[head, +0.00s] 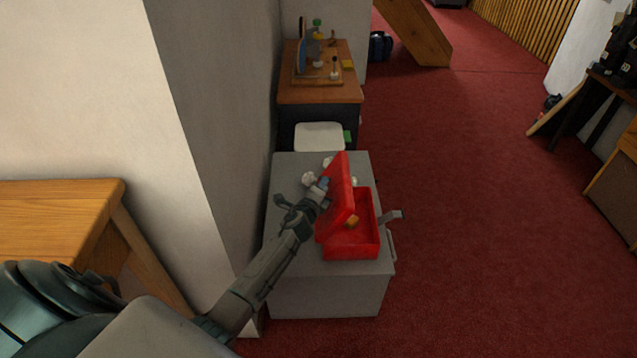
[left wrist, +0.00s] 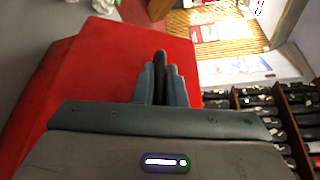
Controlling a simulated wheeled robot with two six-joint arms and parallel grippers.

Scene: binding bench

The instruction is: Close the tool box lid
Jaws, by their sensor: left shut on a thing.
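The red tool box (head: 352,243) stands on a grey cabinet in the head view. Its lid (head: 342,186) is raised and tilted over the left side, so the box is open. A small orange-brown piece (head: 352,221) shows inside. My left gripper (head: 321,188) reaches in from the left and is shut at the lid's outer side. In the left wrist view the red lid (left wrist: 95,75) fills the left and middle, and the fingers (left wrist: 160,75) are close together against it, with a dark strip between them. The exact grip point is partly hidden. My right gripper is not in view.
The grey cabinet top (head: 295,240) has small whitish objects (head: 308,179) behind the lid. A grey bracket-like piece (head: 392,215) sticks out at its right edge. A white stool (head: 319,136) and a wooden bench (head: 320,90) stand behind. Red floor lies open to the right.

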